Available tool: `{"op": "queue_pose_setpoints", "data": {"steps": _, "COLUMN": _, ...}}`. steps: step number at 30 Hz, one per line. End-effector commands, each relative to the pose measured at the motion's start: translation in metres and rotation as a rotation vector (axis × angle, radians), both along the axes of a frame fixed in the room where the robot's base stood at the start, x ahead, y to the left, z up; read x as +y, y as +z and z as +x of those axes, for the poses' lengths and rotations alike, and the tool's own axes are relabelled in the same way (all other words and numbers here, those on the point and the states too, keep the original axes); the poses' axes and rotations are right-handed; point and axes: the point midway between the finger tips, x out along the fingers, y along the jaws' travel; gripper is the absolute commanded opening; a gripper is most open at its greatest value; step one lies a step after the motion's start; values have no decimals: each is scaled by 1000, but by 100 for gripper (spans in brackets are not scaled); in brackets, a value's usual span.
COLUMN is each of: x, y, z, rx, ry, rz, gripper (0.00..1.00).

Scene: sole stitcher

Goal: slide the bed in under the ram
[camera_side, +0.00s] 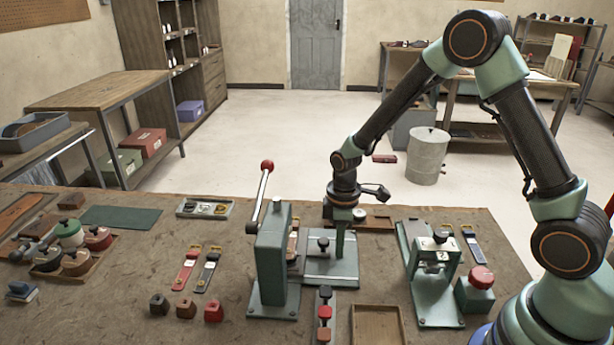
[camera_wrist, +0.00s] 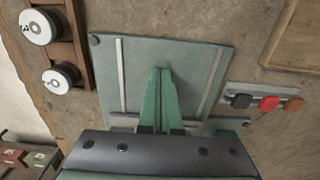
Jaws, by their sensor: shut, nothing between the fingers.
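The green press (camera_side: 270,262) has a long lever with a red ball (camera_side: 267,167); its ram is mostly hidden by its body. To its right lies a grey-green plate with pale rails (camera_wrist: 215,78). The bed seems to be the low part with a black-knobbed post (camera_side: 322,244) on this plate, on the press side. A pale grey edge (camera_wrist: 124,119) shows beside my fingers in the wrist view. My gripper (camera_side: 340,250) points down, shut and empty, just right of the knob. I cannot tell whether it touches the bed.
A strip with black, red and brown blocks (camera_side: 325,312) lies in front. An empty wooden tray (camera_side: 378,308) is at front right. A spool tray (camera_wrist: 80,50) stands behind the plate. A second green device (camera_side: 435,280) stands to the right. The plate's right part is clear.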

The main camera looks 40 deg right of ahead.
Motion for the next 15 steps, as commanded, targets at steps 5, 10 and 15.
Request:
{"op": "queue_pose_setpoints", "data": {"steps": 5, "x": 0, "y": 0, "z": 0, "rx": 0, "ry": 0, "rz": 0, "gripper": 0}}
{"op": "queue_pose_setpoints", "data": {"steps": 10, "x": 0, "y": 0, "z": 0, "rx": 0, "ry": 0, "rz": 0, "gripper": 0}}
{"op": "queue_pose_setpoints", "data": {"steps": 15, "x": 3, "y": 0, "z": 3, "rx": 0, "ry": 0, "rz": 0, "gripper": 0}}
